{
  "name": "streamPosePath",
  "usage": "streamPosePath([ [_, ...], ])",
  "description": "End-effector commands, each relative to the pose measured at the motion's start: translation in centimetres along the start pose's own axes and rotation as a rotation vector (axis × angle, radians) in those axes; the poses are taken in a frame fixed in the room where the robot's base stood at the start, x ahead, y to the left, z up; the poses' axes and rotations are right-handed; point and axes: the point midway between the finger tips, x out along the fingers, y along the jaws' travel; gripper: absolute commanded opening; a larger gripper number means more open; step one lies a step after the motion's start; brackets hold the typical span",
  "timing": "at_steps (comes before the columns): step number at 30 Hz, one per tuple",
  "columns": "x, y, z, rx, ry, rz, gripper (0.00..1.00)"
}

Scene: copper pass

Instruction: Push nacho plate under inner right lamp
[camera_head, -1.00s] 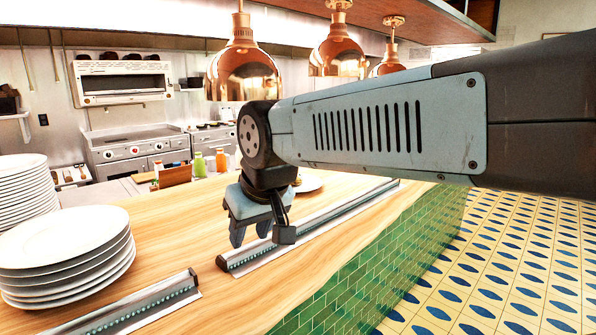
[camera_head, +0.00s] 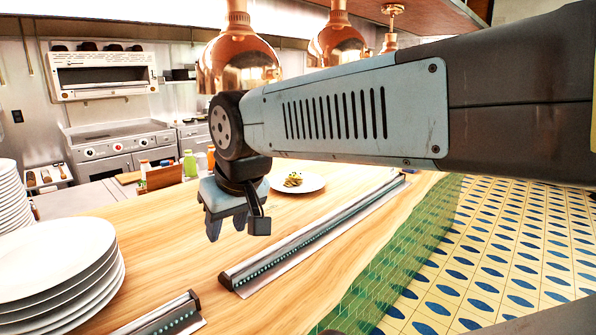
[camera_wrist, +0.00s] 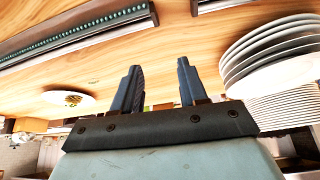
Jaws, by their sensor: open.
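A white plate with a small heap of food (camera_head: 293,181), which I take for the nacho plate, rests on the wooden counter just beyond and right of my gripper. It also shows at the left in the wrist view (camera_wrist: 70,98). My gripper (camera_head: 226,228) points down above the counter, open and empty, apart from the plate; its two fingers show in the wrist view (camera_wrist: 157,85). Copper lamps hang over the counter: a near one (camera_head: 237,62), a middle one (camera_head: 337,42) and a far one (camera_head: 390,42), partly hidden by my arm.
Stacks of white plates (camera_head: 60,255) stand at the left front of the counter (camera_head: 180,262). A long metal rail (camera_head: 310,232) and a shorter one (camera_head: 160,315) lie along the counter's right side. Bottles (camera_head: 189,163) and a wooden box (camera_head: 164,177) stand behind my gripper. Open wood lies around my gripper.

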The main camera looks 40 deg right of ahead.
Motion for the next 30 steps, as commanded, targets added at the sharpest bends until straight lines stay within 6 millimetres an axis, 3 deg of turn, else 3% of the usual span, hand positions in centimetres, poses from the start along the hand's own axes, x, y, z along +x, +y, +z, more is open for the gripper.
streamPosePath([
  [4,0.0,0.0,0.0,0.000,0.000,0.000,0.43],
  [11,0.5,0.1,-1.0,0.098,-0.026,-0.024,0.65],
  [12,0.8,1.1,-1.5,0.146,-0.038,-0.036,0.68],
  [22,4.6,4.2,-8.6,0.810,-0.156,-0.192,1.00],
  [26,6.4,6.9,-11.7,1.096,-0.189,-0.260,1.00],
  [30,8.4,10.8,-14.8,1.397,-0.211,-0.338,1.00],
])
